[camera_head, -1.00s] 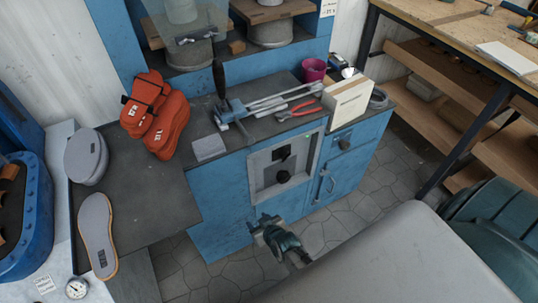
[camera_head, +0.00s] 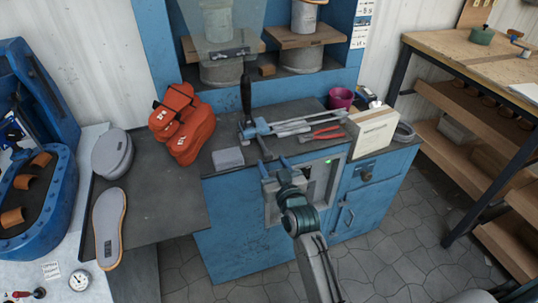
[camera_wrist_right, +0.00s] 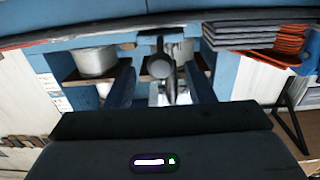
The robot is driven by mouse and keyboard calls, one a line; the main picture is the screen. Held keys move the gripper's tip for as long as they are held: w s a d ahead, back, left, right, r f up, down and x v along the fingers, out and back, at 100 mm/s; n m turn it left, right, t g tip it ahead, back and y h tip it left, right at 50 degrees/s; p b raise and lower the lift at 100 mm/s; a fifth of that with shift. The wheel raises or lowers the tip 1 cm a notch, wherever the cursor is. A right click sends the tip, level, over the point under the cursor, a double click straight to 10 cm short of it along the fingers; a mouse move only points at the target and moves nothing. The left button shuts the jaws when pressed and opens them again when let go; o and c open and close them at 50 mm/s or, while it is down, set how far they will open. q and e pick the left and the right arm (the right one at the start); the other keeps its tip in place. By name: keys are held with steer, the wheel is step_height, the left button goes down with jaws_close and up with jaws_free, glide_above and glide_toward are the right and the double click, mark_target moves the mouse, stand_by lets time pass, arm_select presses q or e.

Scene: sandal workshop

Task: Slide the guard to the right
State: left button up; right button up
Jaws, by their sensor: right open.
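The guard (camera_head: 226,42) is a clear panel with a dark bar low on it. It stands in front of the left of two grey round machine heads in the blue frame, at the top of the head view. My right gripper (camera_head: 273,169) is in front of the blue cabinet, below and apart from the guard. Its two fingers are apart in the right wrist view (camera_wrist_right: 163,85). A dark round-ended part, apparently the upright black handle, shows beyond and between them. The guard is hard to make out in that view. My left gripper is out of view.

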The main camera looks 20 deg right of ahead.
mark_target(270, 158)
steer(key=w, duration=0.4)
jaws_close()
